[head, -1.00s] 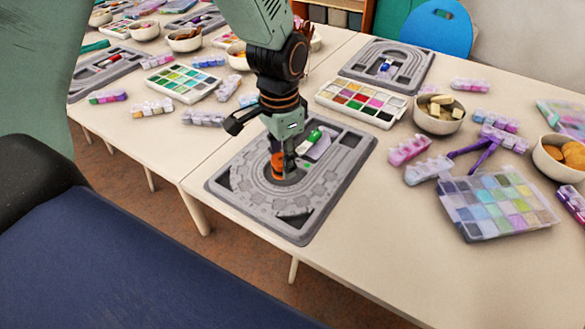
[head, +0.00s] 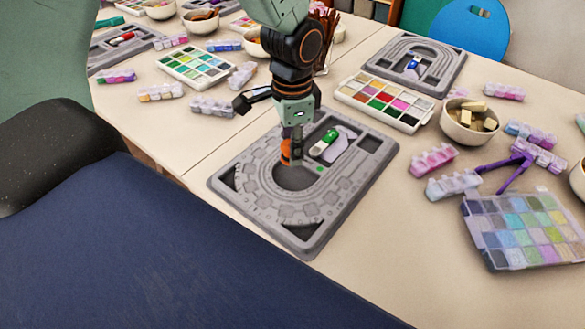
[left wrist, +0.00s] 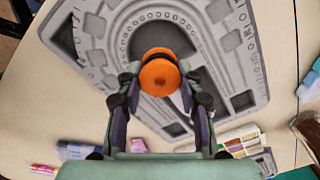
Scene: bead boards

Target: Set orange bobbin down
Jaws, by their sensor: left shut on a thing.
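The orange bobbin (head: 286,151) is held between the fingers of my left gripper (head: 292,158), which is shut on it. In the left wrist view the bobbin (left wrist: 160,75) shows as a round orange disc between the fingertips, over the dark central recess of the grey bead board (left wrist: 85,45). In the head view the bobbin is at the far edge of that recess in the grey board (head: 300,232). It looks a little above the board, though the gap is hard to judge. My right gripper is not in view.
A green-and-white item (head: 325,142) lies in a board compartment. A paint palette (head: 384,103), a bowl of blocks (head: 468,122), pink bead boxes (head: 433,158) and a clear bead case (head: 525,228) stand right of the board. The table in front of the case is clear.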

